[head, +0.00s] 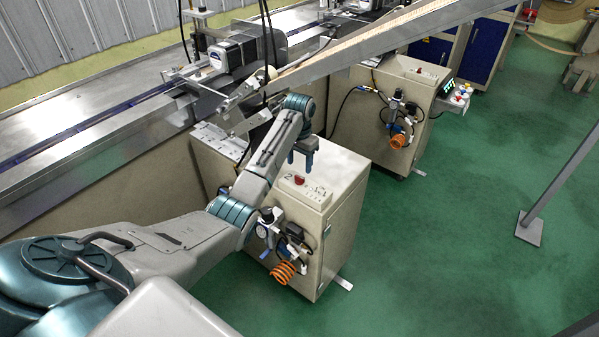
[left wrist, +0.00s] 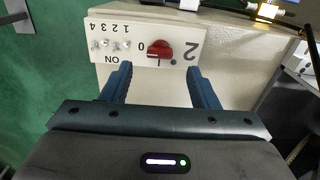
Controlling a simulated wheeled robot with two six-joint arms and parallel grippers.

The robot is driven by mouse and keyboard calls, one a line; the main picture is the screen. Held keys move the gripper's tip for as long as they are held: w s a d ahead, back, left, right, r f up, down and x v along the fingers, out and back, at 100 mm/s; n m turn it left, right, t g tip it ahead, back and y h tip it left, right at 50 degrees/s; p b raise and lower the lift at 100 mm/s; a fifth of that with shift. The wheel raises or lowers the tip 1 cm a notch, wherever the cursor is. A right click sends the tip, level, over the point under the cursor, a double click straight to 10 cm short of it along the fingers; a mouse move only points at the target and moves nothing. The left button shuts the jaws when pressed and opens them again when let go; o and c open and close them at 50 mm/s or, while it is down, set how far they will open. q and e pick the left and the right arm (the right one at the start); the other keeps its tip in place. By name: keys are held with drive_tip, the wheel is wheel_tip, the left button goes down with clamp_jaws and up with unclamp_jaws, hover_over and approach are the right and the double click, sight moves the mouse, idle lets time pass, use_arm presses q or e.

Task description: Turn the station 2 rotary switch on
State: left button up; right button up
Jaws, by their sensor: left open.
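The station 2 rotary switch (head: 299,180) is a red knob on a white panel marked 2, on top of the near beige cabinet (head: 345,172). In the left wrist view the red switch (left wrist: 159,50) sits between the marks 0 and I, with the panel (left wrist: 125,40) upside down. My left gripper (head: 301,163) points down just above the panel. In the left wrist view its blue fingers (left wrist: 160,82) are apart and empty, one on each side below the knob, not touching it. My right gripper is not in view.
Small toggles (left wrist: 110,46) marked 1 to 4 sit beside the switch. Orange coiled hose (head: 284,272) and gauges hang on the cabinet's front side. A second cabinet (head: 385,80) stands behind. A slanted conveyor (head: 380,42) crosses above. Green floor (head: 450,230) is open to the right.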

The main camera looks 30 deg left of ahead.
sight(300, 177)
use_arm(q)
wheel_tip(300, 177, down, 6)
drive_tip(key=shift+r+p, duration=0.15)
drive_tip(key=shift+p, duration=0.2)
drive_tip(key=c, duration=1)
drive_tip(key=shift+r, duration=0.1)
